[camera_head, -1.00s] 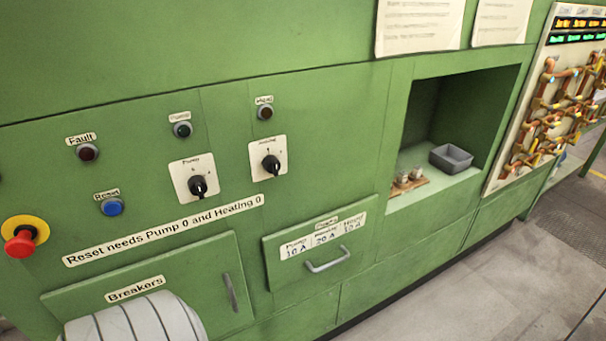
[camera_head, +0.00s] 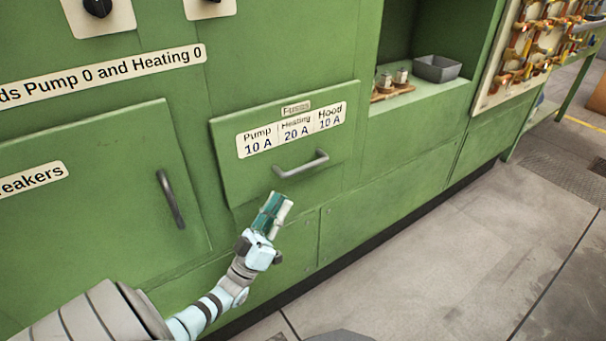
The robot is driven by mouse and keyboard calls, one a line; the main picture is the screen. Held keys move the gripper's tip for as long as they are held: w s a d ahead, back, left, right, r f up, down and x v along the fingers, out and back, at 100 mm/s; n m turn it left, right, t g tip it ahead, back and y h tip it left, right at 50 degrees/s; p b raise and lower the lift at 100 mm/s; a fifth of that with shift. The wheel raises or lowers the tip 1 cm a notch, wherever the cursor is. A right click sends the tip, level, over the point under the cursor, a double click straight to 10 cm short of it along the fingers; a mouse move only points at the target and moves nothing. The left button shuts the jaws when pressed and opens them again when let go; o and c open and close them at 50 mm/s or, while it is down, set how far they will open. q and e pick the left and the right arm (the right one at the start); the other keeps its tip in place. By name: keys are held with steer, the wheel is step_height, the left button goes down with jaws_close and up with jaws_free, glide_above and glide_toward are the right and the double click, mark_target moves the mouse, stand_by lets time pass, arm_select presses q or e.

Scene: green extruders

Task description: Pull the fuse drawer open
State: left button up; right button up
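The fuse drawer (camera_head: 232,172) is a green front in the cabinet, labelled Fuses, with Pump 10 A, Heating 20 A and Hood 10 A. It looks shut. Its grey bar handle (camera_head: 302,165) sits below the label. My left gripper (camera_head: 275,203) is just below and left of the handle, apart from it in the picture, pointing up toward the drawer's lower edge. I cannot tell whether its fingers are apart. My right gripper is out of view.
The breakers door (camera_head: 95,205) with a vertical handle (camera_head: 171,199) is to the left. An open niche on the right holds a grey bin (camera_head: 438,68) and a wooden board with small fuses (camera_head: 391,88). Grey floor (camera_head: 430,250) is clear at the lower right.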

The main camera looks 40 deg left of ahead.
mark_target(303, 167)
arm_select(q)
steer(key=shift+h, duration=0.3)
steer(key=x, duration=1)
steer(key=shift+w, duration=0.25)
jaws_close()
steer(key=shift+d, duration=0.1)
